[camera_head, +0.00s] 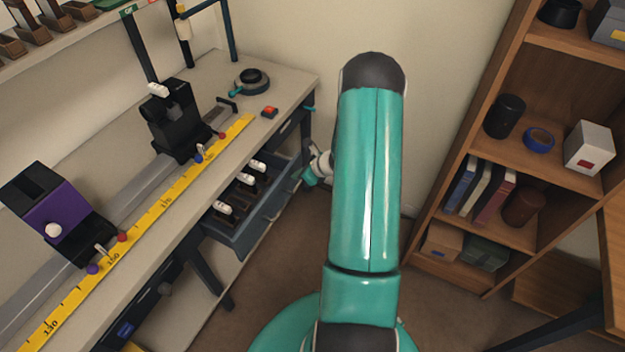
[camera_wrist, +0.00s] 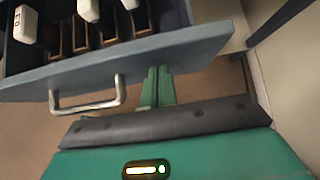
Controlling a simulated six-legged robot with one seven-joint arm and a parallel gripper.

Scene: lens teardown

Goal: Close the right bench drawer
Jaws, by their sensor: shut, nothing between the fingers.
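The right bench drawer (camera_head: 252,231) is pulled out from under the bench in the head view, its grey-blue front facing the room. Its front panel (camera_wrist: 190,48) crosses the top of the wrist view. A metal bar handle (camera_wrist: 88,106) is on that panel, left of my fingers. My gripper (camera_wrist: 158,72) is shut and empty. Its teal fingertips are at the outer face of the panel, right of the handle; I cannot tell whether they touch. In the head view my gripper (camera_head: 309,178) shows just right of the drawer, partly hidden by my arm.
White-topped items (camera_head: 246,179) stand in the open drawer. The bench (camera_head: 215,70) above carries a rail, black mounts and a yellow ruler (camera_head: 165,203). A wooden shelf (camera_head: 470,150) stands at right. Open floor (camera_head: 285,265) lies in front of the drawer.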

